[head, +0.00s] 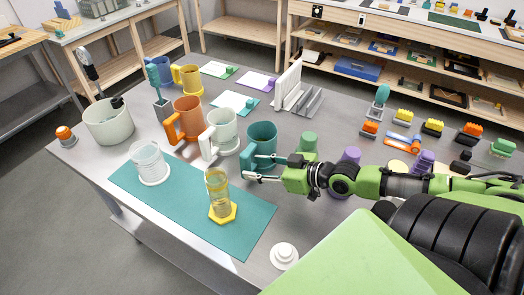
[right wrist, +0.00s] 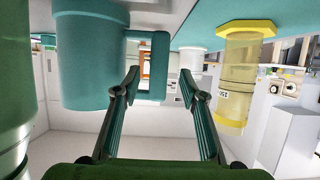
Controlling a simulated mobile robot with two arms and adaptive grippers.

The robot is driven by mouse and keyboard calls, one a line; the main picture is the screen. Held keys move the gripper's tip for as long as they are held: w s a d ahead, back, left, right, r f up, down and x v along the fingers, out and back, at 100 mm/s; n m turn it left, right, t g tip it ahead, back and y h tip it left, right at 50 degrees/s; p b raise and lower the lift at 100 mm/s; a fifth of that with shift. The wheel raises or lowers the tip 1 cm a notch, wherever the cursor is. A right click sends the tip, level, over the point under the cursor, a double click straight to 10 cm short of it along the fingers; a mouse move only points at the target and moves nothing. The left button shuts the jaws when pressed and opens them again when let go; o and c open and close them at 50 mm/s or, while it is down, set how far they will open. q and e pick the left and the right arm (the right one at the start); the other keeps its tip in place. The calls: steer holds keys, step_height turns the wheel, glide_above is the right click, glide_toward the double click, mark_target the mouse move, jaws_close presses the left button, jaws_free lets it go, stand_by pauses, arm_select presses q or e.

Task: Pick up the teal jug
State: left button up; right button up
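The teal jug (head: 262,138) stands upright on the grey table, right of the white jug. It also shows large and upside down in the right wrist view (right wrist: 90,60), with its handle (right wrist: 160,60) toward the picture's middle. My right gripper (head: 254,167) comes in from the right, low at the near side of the jug. Its fingers are spread and hold nothing. In the right wrist view the handle shows between the two fingertips (right wrist: 158,75), with the right finger clear of it. I cannot tell whether the left finger touches it. My left gripper is not in view.
A white jug (head: 221,133) and an orange jug (head: 187,118) stand left of the teal jug. A yellow-based cylinder (head: 218,190) stands close on the teal mat (head: 250,225). A green cylinder (head: 308,143) and a purple one (head: 350,157) stand behind my right arm.

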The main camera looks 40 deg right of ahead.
mark_target(250, 165)
steer(key=x, duration=0.3)
steer(key=shift+w, duration=0.25)
steer(key=shift+x, duration=0.8)
steer(key=shift+s, duration=0.1)
steer(key=shift+c, duration=0.4)
jaws_close()
steer(key=shift+r+p, duration=0.1)
steer(key=shift+p, duration=0.2)
